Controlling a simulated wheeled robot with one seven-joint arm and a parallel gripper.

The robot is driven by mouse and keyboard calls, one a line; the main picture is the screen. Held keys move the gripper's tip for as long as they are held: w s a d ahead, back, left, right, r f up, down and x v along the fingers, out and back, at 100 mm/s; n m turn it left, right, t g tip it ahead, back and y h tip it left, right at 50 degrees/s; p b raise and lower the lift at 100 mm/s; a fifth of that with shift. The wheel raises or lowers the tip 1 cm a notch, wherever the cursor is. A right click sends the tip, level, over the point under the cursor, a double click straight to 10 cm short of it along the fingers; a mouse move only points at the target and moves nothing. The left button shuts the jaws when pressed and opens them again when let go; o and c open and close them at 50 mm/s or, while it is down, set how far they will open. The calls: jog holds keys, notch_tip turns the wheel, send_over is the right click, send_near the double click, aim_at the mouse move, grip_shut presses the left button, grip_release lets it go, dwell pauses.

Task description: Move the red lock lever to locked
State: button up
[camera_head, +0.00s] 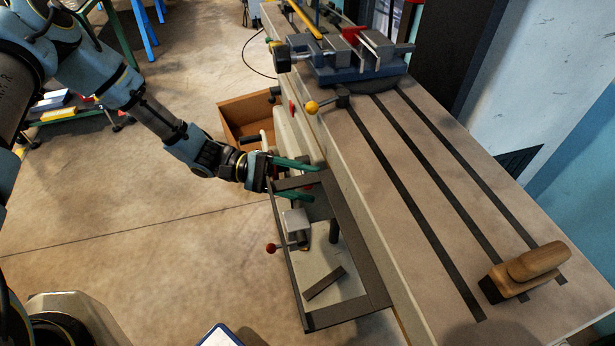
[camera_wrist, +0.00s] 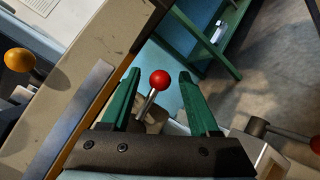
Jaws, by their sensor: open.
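My gripper (camera_head: 315,183) has two green fingers spread apart, beside the near side of the machine table. In the wrist view, a lever with a red ball (camera_wrist: 159,79) on a metal rod shows between the open fingers, near the level of their tips. The fingers appear not to be closed on it; its depth is hard to judge. I cannot make out this ball near the fingers in the head view. A second red-ball lever (camera_head: 271,248) sticks out from a grey block below the gripper; a red ball also shows at the wrist view's right edge (camera_wrist: 315,144).
The slotted machine table (camera_head: 450,150) carries a blue-grey vise (camera_head: 355,60) and a wooden-handled brush (camera_head: 525,270). A yellow-ball lever (camera_head: 312,107) stands at its near edge. A dark frame (camera_head: 350,318) surrounds the block below. Floor lies open at left.

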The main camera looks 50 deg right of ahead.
jog(key=shift+s+d, duration=0.2)
jog(key=shift+s, duration=0.25)
grip_shut()
dwell(0.3)
dwell(0.9)
